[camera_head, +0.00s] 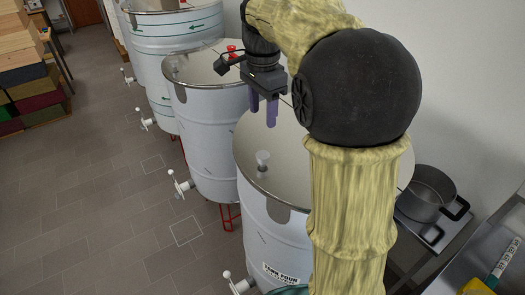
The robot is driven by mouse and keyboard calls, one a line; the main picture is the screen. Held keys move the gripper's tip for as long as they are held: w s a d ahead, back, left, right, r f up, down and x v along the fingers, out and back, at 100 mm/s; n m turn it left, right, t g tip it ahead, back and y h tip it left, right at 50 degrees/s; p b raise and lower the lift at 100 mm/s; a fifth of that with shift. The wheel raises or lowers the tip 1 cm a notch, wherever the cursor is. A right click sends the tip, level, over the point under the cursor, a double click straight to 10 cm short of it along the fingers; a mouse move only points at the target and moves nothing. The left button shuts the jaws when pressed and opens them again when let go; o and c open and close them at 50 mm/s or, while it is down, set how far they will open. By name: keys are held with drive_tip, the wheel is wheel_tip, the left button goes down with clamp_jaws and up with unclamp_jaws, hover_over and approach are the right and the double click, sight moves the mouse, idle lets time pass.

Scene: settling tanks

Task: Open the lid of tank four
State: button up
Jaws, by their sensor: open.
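My arm covers the right part of the top. My gripper (262,123) has two purple fingers pointing down, parted and empty. In the picture they overlap the back left of tank four's rim, beyond the knob. I cannot tell their height above it.
Another tank (170,50) is farther back. A steel pot (428,188) stands at right. Stacked wooden boxes (25,60) are at far left. The tiled floor at left is clear.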

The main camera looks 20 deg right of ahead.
sight(263, 155)
wheel_tip(263, 155, down, 13)
drive_tip(key=shift+f+p, duration=0.2)
drive_tip(key=shift+p, duration=0.65)
drive_tip(key=shift+r, duration=0.1)
clamp_jaws()
